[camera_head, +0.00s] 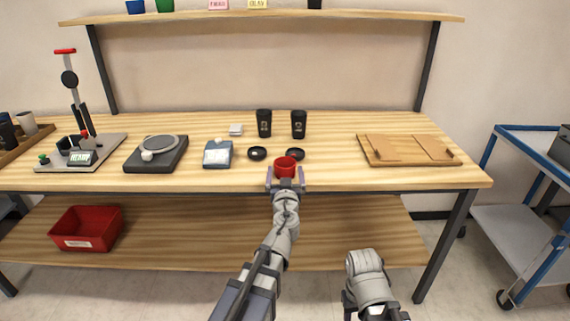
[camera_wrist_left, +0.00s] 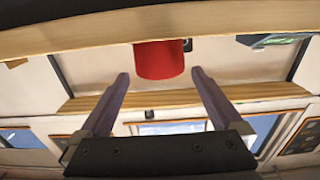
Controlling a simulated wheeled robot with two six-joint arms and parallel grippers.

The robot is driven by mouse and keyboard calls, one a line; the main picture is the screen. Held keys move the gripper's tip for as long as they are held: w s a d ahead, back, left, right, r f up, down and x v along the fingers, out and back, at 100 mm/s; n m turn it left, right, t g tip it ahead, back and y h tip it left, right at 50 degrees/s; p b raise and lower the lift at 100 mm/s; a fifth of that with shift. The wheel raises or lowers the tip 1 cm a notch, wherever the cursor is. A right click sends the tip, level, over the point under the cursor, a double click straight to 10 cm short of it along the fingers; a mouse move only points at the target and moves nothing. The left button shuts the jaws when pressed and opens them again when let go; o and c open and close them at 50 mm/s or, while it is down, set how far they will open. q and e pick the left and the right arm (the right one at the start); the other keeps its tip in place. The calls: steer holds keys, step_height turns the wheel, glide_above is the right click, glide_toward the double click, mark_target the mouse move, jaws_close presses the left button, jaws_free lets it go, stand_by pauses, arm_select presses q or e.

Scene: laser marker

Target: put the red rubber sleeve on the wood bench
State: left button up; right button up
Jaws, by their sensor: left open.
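The red rubber sleeve (camera_head: 285,167) stands on the wood bench (camera_head: 335,178) near its front edge. My left gripper (camera_head: 286,178) is open at that edge, its fingers on the left and right of the sleeve. In the left wrist view, which looks upside down, the sleeve (camera_wrist_left: 158,60) shows between and just beyond the two open fingertips (camera_wrist_left: 160,78). I see no finger contact with it. A link of my right arm shows at the bottom of the head view; its gripper does not show.
Two black cups (camera_head: 264,123) (camera_head: 298,124) and two small black round pieces (camera_head: 257,153) (camera_head: 295,154) are behind the sleeve. A scale (camera_head: 156,153) and a press (camera_head: 82,150) stand left. A wooden board (camera_head: 408,150) lies right. Bench space between sleeve and board is clear.

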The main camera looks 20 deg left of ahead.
arm_select(q)
steer(key=v, duration=0.3)
steer(key=shift+s+d, duration=0.1)
steer(key=shift+s, duration=0.25)
